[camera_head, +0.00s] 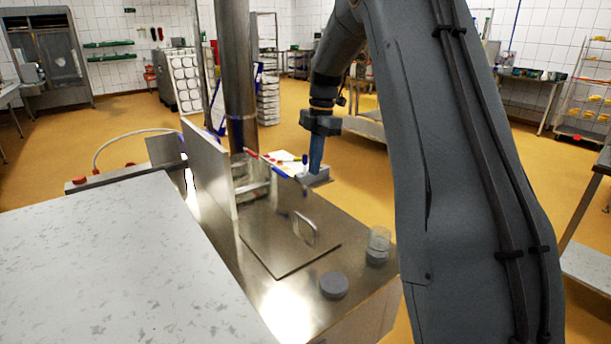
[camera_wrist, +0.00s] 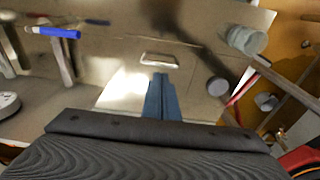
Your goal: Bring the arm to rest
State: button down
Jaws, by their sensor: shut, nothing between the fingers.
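My gripper (camera_head: 317,155) hangs at the end of my arm, fingers pointing down, above the far part of the steel worktop (camera_head: 355,215). Its blue fingers are together with nothing between them. In the wrist view the shut fingers (camera_wrist: 161,95) show at the middle, over the worktop with its handled lid (camera_wrist: 158,60). Part of my arm covers the right half of the head view. Whether the fingertips touch anything cannot be told.
A grey round disc (camera_head: 334,285) and a clear jar (camera_head: 379,240) stand on the worktop near its right edge. A handled lid (camera_head: 290,240) lies flat there. An upright steel panel (camera_head: 208,165) and a column (camera_head: 237,70) stand left of my gripper. Yellow floor lies beyond.

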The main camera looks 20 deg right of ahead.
jog(key=shift+r, duration=0.15)
jog(key=s+a+f+m, duration=0.3)
jog(key=s+m, duration=0.4)
jog(key=s, duration=0.3)
jog(key=s+a+f+m+h, duration=0.1)
jog(key=s+a+f+m, duration=0.2)
jog(key=s, duration=0.8)
jog(key=s+a+f+m, duration=0.3)
jog(key=s+a+m, duration=0.3)
jog(key=s+m, duration=0.5)
jog(key=shift+a+f+t, duration=0.25)
jog(key=shift+t, duration=0.15)
